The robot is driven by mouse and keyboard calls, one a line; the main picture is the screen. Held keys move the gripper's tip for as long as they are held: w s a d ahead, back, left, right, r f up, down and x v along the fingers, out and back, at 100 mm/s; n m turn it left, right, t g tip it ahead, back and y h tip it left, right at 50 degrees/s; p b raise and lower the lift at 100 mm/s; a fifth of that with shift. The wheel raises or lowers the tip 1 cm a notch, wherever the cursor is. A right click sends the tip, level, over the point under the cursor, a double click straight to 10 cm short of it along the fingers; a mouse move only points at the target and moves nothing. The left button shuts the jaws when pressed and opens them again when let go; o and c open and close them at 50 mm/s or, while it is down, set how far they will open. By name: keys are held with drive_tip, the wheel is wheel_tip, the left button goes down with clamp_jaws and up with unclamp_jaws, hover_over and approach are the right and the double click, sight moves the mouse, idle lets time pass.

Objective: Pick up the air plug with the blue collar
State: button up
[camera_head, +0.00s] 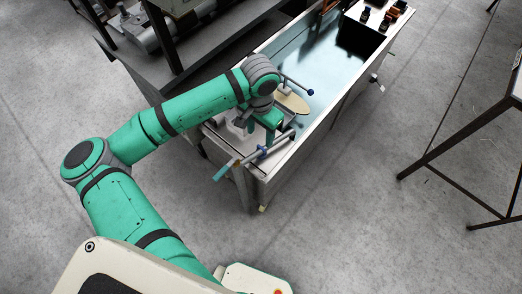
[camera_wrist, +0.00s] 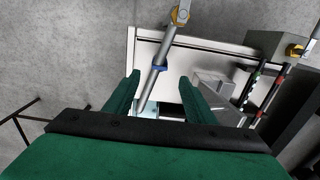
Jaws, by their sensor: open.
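The air plug is a grey rod with a blue collar (camera_wrist: 160,67) and a yellow joint near its far end. In the wrist view it slants between the fingers of my gripper (camera_wrist: 158,82), with the collar just beyond the fingertips. The fingers are apart, with a gap on both sides of the rod. In the head view the blue collar (camera_head: 262,151) shows just below my gripper (camera_head: 268,132), near the front end of the long bench. I cannot tell how far the rod lies below the fingertips.
The long bench (camera_head: 262,181) has a shiny trough and small bottles (camera_head: 364,15) at its far end. A blue-knobbed bar (camera_head: 295,84) stands close behind my gripper. In the wrist view, a grey block (camera_wrist: 213,87) and banded rods (camera_wrist: 252,83) lie right of the fingers.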

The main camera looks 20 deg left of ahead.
sight(261, 148)
drive_tip(key=f, duration=0.9)
drive_tip(key=shift+w+d+f, duration=0.1)
drive_tip(key=shift+w, duration=0.1)
drive_tip(key=c, duration=1.1)
